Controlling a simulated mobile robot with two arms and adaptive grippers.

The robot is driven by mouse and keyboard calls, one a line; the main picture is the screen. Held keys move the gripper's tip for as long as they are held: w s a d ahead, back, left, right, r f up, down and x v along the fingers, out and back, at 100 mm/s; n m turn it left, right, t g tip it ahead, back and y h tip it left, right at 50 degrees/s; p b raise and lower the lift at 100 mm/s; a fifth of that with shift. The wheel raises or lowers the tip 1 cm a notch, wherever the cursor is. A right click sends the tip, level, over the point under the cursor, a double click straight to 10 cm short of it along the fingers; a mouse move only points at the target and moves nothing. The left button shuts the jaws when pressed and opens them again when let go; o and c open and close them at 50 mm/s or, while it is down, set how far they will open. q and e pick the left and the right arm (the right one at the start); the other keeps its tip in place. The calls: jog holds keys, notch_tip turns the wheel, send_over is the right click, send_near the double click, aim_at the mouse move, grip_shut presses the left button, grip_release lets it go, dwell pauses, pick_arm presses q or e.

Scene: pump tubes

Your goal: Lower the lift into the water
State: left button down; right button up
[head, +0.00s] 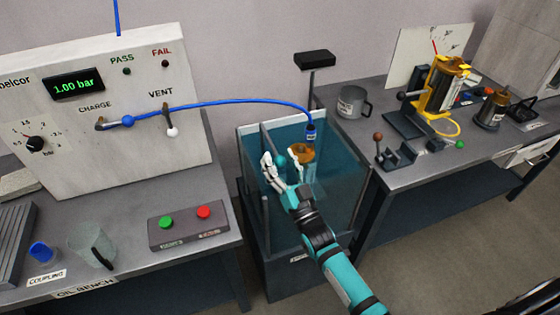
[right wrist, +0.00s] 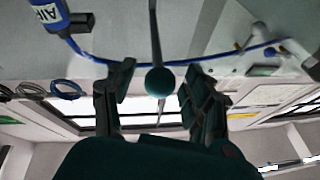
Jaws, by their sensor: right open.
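The glass water tank (head: 340,205) stands in the middle of the head view, between two benches. A brass-coloured part (head: 302,152) is at its upper opening, under the blue AIR connector (head: 310,132). My right gripper (head: 281,166) is open at the tank's upper part, with a teal ball knob (head: 281,160) between its fingers. In the right wrist view the knob (right wrist: 160,80) sits on a thin rod between the spread fingers, with gaps on both sides. The lift's carriage and the water level are hard to make out. My left gripper is out of view.
A blue hose (head: 220,103) arches from the panel (head: 100,110), which reads 1.00 bar, to the tank. A black-topped post (head: 314,58) rises behind the tank. The left bench holds a button box (head: 188,225) and clear jug (head: 92,245); the right bench holds a mug (head: 353,102) and yellow fixture (head: 440,88).

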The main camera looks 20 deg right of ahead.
jog(key=v, duration=1.2)
jog(key=shift+s, duration=0.1)
jog(key=s+d+r+n+g+b, duration=0.1)
jog(key=s+d+r+g+b, duration=0.15)
jog(key=s+r+g, duration=0.2)
jog(key=x, duration=1.1)
jog(key=a+p+x, duration=0.1)
jog(key=x, duration=0.4)
jog(key=shift+f, duration=0.1)
grip_shut()
